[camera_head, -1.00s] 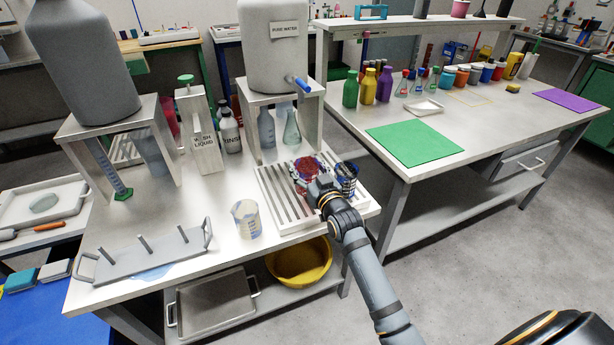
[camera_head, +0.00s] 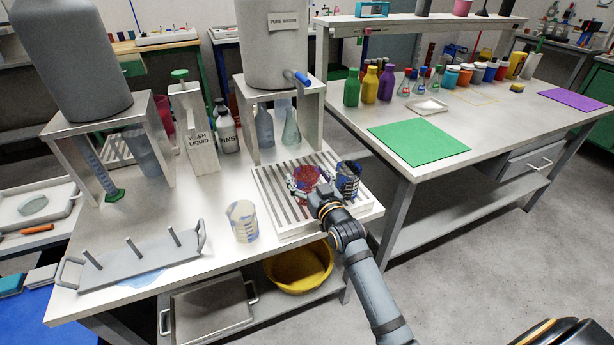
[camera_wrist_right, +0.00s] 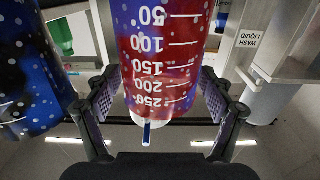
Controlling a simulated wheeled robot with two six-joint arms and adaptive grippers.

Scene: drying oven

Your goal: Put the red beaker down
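The red beaker (camera_head: 305,178) is upright over the slatted drying rack (camera_head: 272,213) in the head view. In the right wrist view the red beaker (camera_wrist_right: 165,60) fills the middle, with its printed scale upside down. My right gripper (camera_head: 308,186) is around it, its two finger pads (camera_wrist_right: 163,103) lying along opposite sides. My left gripper is not in view.
A blue beaker (camera_head: 348,180) stands on the rack close to the right of the red one. A pale beaker (camera_head: 242,222) stands left of the rack. The water tank stand (camera_head: 257,100) rises behind the rack. A pegged tray (camera_head: 130,265) lies at front left.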

